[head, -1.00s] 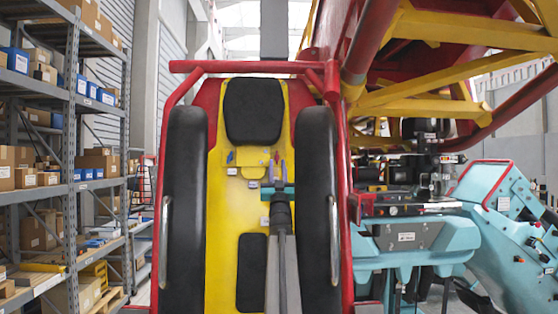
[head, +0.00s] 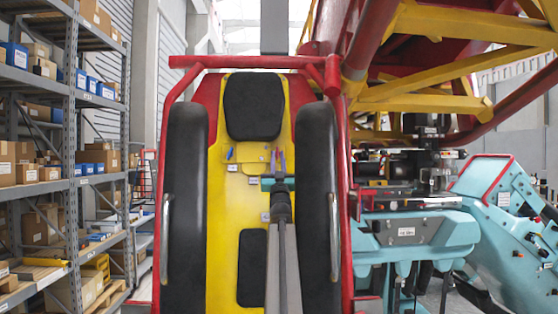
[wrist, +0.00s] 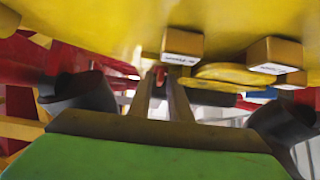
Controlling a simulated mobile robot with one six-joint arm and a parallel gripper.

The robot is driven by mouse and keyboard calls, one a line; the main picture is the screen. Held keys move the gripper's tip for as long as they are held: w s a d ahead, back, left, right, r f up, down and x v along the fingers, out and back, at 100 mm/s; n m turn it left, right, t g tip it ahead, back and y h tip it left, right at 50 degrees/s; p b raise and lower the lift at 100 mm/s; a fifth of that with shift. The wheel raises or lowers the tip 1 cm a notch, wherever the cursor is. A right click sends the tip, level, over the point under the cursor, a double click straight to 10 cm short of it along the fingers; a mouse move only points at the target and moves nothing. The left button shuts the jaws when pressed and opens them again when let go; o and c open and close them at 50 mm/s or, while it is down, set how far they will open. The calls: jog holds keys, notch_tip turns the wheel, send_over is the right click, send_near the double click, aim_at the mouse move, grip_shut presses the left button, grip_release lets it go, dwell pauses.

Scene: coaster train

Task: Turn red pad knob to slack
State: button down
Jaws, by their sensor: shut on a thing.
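A red piece, which I take for the red pad knob (wrist: 160,75), shows between my fingertips in the wrist view; only a small part is visible. My gripper (head: 278,158) is shut on it, below the black headrest pad on the yellow seat back (head: 224,210). It also shows in the wrist view (wrist: 160,82), with one finger on each side of the red piece. The knob's turn angle and any markings are hidden or too small to read. A small blue piece (head: 229,153) sits left of the gripper on the yellow panel.
Long black side pads (head: 184,210) flank the seat inside a red tube frame (head: 240,62). Yellow blocks with white labels (wrist: 182,45) sit close to my fingers. Shelves stand at left; teal machinery (head: 420,235) is at right.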

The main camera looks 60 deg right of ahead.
jog(key=shift+a+m+g+h+b, duration=0.1)
jog(key=shift+m+g+h+b, duration=0.6)
jog(key=shift+m+g+b, duration=0.35)
jog(key=shift+w+r+m+g+h+b, duration=0.15)
jog(key=shift+m+g+h+b, duration=0.35)
jog(key=shift+m+g, duration=0.35)
jog(key=shift+w+a+r+m+g+h+p, duration=0.15)
jog(key=shift+m+g+h+p, duration=0.2)
jog(key=shift+m+g, duration=0.5)
jog(key=shift+s+a+r+m+g+h+p, duration=0.1)
jog(key=shift+m+g+h+p, duration=0.25)
jog(key=shift+m+g, duration=0.5)
jog(key=shift+w+f+m+g+p, duration=0.15)
jog(key=shift+m+g+p, duration=0.5)
jog(key=shift+m+g, duration=1.35)
jog(key=c, duration=1.9)
grip_release()
jog(key=shift+w, duration=0.1)
jog(key=shift+f, duration=0.15)
jog(key=shift+f, duration=0.1)
